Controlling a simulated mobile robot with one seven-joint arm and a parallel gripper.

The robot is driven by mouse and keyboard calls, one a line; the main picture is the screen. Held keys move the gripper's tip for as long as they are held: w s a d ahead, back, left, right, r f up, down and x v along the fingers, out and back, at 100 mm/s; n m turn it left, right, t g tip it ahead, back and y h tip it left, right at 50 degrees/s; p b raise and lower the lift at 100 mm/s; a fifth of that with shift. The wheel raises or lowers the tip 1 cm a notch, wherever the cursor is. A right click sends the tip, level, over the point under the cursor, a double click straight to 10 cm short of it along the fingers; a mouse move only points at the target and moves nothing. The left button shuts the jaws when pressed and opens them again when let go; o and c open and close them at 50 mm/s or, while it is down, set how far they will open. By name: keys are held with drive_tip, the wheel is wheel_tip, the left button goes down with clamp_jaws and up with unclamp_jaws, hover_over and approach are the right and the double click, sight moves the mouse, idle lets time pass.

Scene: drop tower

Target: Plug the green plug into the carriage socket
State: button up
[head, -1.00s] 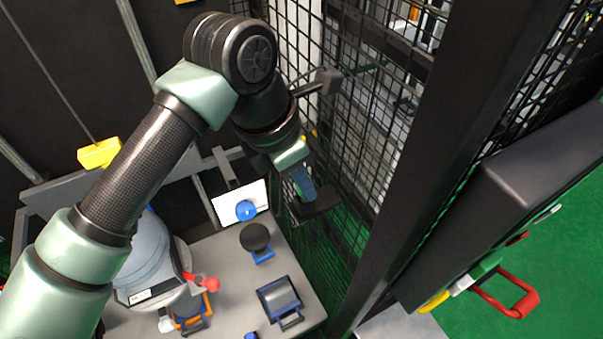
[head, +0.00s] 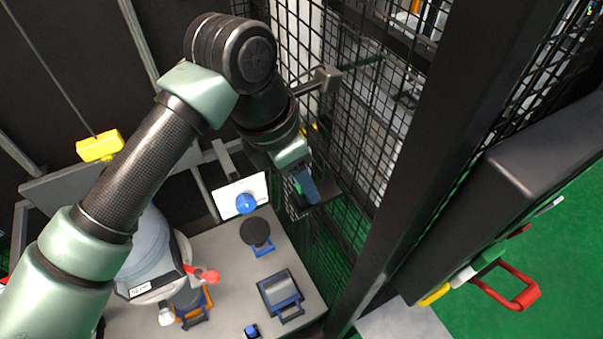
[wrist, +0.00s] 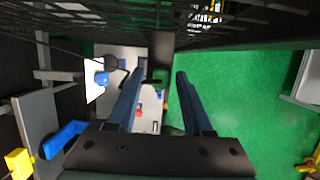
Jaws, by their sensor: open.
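My gripper (head: 308,190) hangs beside the mesh cage, above the right back part of the grey table. In the wrist view its two blue fingers (wrist: 158,82) stand apart with nothing held between them. A green piece (head: 488,257) sits on the dark cabinet at the right, beside a red handle; I cannot tell whether it is the green plug. I cannot make out the carriage socket for certain. A yellow block (head: 100,147) hangs on a cable at the left and shows in the wrist view (wrist: 18,161).
The grey table (head: 228,305) carries a white panel with a blue knob (head: 246,203), a black round-topped piece (head: 254,231), a black block in a blue frame (head: 281,291) and a red-knobbed lever (head: 207,276). A mesh fence (head: 345,130) and dark post (head: 450,130) stand close at the right.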

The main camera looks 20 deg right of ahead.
drive_tip(key=shift+r+p, duration=0.3)
drive_tip(key=shift+p, duration=0.45)
drive_tip(key=a+b+v, duration=0.1)
drive_tip(key=b+v, duration=0.3)
drive_tip(key=v, duration=0.8)
drive_tip(key=shift+w, duration=0.2)
drive_tip(key=shift+o, duration=0.2)
drive_tip(key=shift+a, duration=0.1)
